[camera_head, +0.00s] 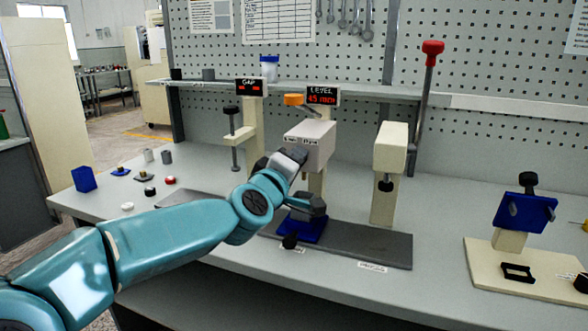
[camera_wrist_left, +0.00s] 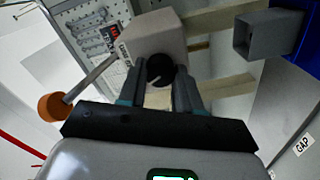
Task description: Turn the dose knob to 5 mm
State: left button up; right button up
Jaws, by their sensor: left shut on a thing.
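The dose knob (camera_wrist_left: 160,70) is a round black knob with a pale mark, on the front of a beige box-shaped head (camera_head: 309,143). The head also shows in the wrist view (camera_wrist_left: 150,36). My left gripper (camera_head: 297,155) reaches up to the front of this head. In the wrist view its two fingers (camera_wrist_left: 159,88) are shut on the knob from both sides. In the head view the gripper hides the knob. A red LEVEL display (camera_head: 321,96) behind the head seems to read 45 mm; a decimal point cannot be made out.
An orange-knobbed lever (camera_head: 293,99) sticks out from the head. A GAP display (camera_head: 250,87) stands left. A blue block (camera_head: 304,228) is below my wrist. A beige press (camera_head: 389,146) and a red-topped lever (camera_head: 432,47) stand right. Small parts lie at left.

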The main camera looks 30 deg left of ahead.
pick_arm(q)
jog(key=shift+n, duration=0.5)
jog(key=o, duration=1)
jog(key=shift+o, duration=0.2)
jog(key=shift+s, duration=0.15)
jog(key=p+v, duration=0.2)
jog(key=v, duration=1.4)
jog(key=shift+d, duration=0.15)
